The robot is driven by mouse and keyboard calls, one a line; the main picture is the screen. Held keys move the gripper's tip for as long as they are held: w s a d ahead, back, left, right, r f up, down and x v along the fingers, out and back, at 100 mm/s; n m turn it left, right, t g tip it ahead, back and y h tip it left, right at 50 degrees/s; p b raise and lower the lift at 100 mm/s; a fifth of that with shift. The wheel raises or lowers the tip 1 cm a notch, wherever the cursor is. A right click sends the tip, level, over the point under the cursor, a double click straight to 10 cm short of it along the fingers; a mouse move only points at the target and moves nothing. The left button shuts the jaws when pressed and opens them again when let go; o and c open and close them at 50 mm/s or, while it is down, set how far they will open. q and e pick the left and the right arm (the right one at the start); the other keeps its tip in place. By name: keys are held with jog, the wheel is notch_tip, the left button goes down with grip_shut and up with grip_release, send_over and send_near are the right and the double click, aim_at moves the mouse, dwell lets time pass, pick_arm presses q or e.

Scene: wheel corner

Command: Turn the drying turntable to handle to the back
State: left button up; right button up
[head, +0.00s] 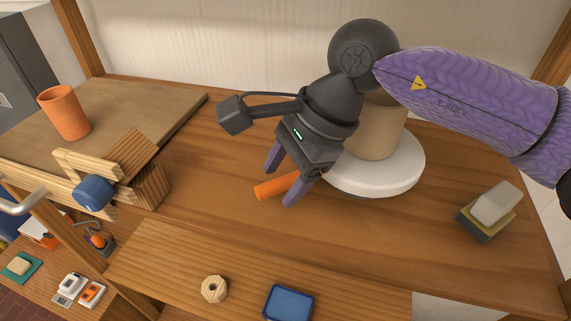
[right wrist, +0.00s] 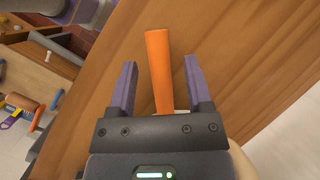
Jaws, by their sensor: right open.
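The drying turntable (head: 397,182) is a round white disc on the wooden table, with a tan clay pot (head: 374,135) standing on it. Its orange handle (head: 275,187) sticks out toward the front left in the head view. My right gripper (head: 280,184) is open above the handle, with its two purple fingers on either side of it. In the right wrist view the orange handle (right wrist: 159,70) lies between the open fingers, apart from both. My gripper and arm hide part of the pot and the handle's inner end. My left gripper is not in view.
An orange cup (head: 64,113) stands on a board at the left. A wooden frame with a blue knob (head: 94,194) is at the left front. A stack of sponges (head: 489,211) lies at the right. A wooden ring (head: 214,289) and a blue tray (head: 288,304) lie in front.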

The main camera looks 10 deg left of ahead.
jog(key=shift+d, duration=0.1)
jog(key=shift+c, duration=0.5)
jog(key=shift+w, duration=0.1)
grip_shut()
jog(key=shift+r, duration=0.1)
dwell(0.5)
